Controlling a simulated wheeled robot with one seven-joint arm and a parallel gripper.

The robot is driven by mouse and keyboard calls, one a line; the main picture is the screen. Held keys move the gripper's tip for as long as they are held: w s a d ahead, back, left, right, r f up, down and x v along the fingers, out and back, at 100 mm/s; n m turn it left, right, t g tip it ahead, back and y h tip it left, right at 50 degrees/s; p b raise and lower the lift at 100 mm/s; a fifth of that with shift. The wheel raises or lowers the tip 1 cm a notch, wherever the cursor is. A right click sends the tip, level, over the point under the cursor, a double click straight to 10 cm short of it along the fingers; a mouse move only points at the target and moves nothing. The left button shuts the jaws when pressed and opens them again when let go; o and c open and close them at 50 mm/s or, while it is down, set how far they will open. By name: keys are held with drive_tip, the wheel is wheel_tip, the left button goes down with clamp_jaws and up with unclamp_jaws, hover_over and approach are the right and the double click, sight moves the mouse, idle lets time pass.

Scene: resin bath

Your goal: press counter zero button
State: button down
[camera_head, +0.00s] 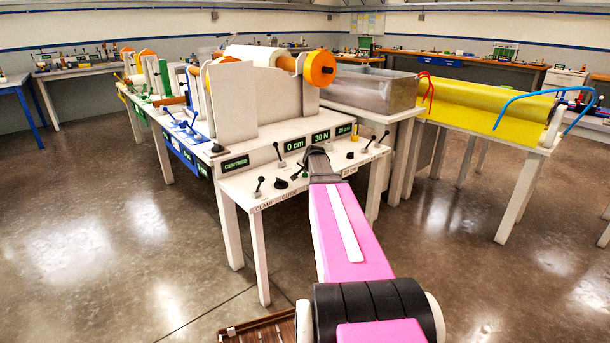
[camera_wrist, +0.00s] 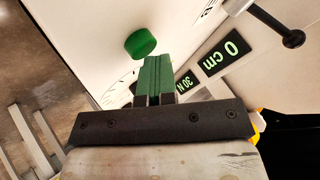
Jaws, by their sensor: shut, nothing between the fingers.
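My gripper (camera_wrist: 156,62) is shut and empty, its two green-tinted fingers side by side. In the wrist view a round green button (camera_wrist: 141,42) stands on the white panel just beyond and left of the fingertips. A narrow gap shows between them in the picture; I cannot tell the depth. The counter display reading "0 cm" (camera_wrist: 228,52) is to the right of the fingers, and it also shows in the head view (camera_head: 294,145). In the head view my gripper (camera_head: 317,154) is over the white control shelf (camera_head: 241,189) and the green button cannot be made out.
Black levers (camera_head: 258,187) and a dark knob (camera_head: 281,184) stand left of my gripper; more levers (camera_head: 367,146) stand right. A "30 N" display (camera_head: 321,136) is behind it. Open floor lies left.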

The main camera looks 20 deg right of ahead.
drive_tip(key=shift+r, duration=0.8)
drive_tip(key=shift+r, duration=2.5)
